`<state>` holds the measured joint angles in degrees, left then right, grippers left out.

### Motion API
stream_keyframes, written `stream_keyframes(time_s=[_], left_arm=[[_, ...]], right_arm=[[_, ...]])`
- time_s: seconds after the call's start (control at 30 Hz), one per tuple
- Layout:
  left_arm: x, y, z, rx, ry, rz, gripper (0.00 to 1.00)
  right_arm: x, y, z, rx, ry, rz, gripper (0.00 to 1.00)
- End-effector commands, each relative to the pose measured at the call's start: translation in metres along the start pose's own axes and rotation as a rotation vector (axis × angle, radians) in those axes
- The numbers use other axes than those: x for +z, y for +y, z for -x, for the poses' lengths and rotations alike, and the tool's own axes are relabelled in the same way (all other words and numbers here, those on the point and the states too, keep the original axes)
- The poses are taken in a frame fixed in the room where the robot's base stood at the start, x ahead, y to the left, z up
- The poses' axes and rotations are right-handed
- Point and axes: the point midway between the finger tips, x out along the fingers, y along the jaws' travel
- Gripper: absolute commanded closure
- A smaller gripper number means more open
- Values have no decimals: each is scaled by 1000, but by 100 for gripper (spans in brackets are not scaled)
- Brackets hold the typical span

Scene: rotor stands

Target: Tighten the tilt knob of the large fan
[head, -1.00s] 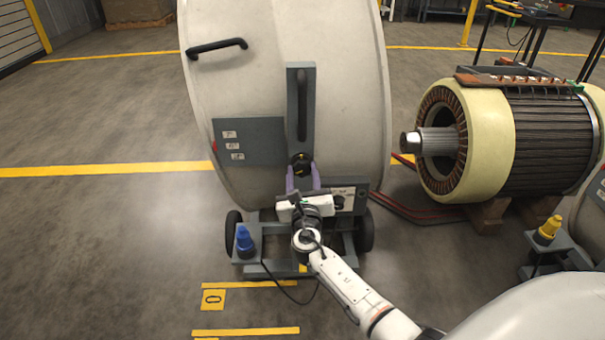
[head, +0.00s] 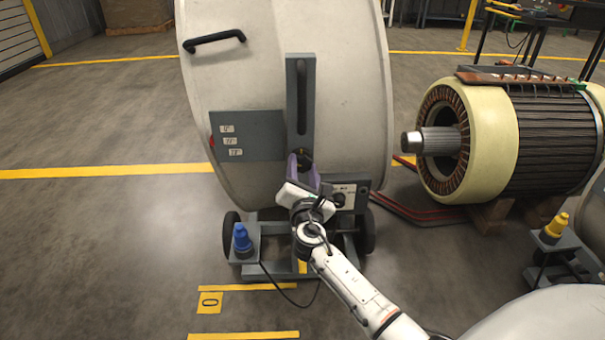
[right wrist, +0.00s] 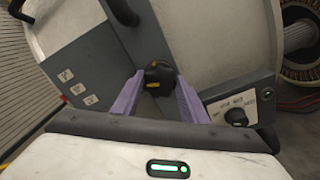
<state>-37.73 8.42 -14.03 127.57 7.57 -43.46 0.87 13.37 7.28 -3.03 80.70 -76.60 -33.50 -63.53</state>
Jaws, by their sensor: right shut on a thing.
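The large fan (head: 345,90) is a big pale grey drum on a wheeled stand, with a slotted grey upright bracket (head: 308,95) on its side. The black tilt knob (right wrist: 159,78) with a yellow mark sits at the lower end of that bracket. My right gripper (head: 302,160) reaches the knob from below. Its purple fingers are shut on the knob, one on either side, and it is rolled in the right wrist view (right wrist: 158,85). In the head view the fingers hide most of the knob. My left gripper is not in view.
A control panel with a dial (right wrist: 236,116) sits right of the knob. A blue plug (head: 242,238) with a black cable stands on the fan's base at left. A large motor (head: 485,135) lies on blocks at right. Open floor lies to the left.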

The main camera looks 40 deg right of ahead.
Motion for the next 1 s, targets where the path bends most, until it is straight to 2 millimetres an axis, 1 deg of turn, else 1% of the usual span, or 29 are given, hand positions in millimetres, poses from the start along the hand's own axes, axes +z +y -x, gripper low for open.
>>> stream_keyframes(time_s=[0.03, 0.6, 0.8, 1.0], left_arm=[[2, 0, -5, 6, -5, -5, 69], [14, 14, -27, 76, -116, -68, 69], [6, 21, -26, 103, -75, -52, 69], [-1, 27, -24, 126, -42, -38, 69]], right_arm=[[-4, -2, 1, 0, 2, -45, 83], [-5, -4, 1, -2, 2, -588, 83], [-5, -4, 1, -2, 2, -765, 83], [-4, -4, 1, -3, 2, -907, 83]])
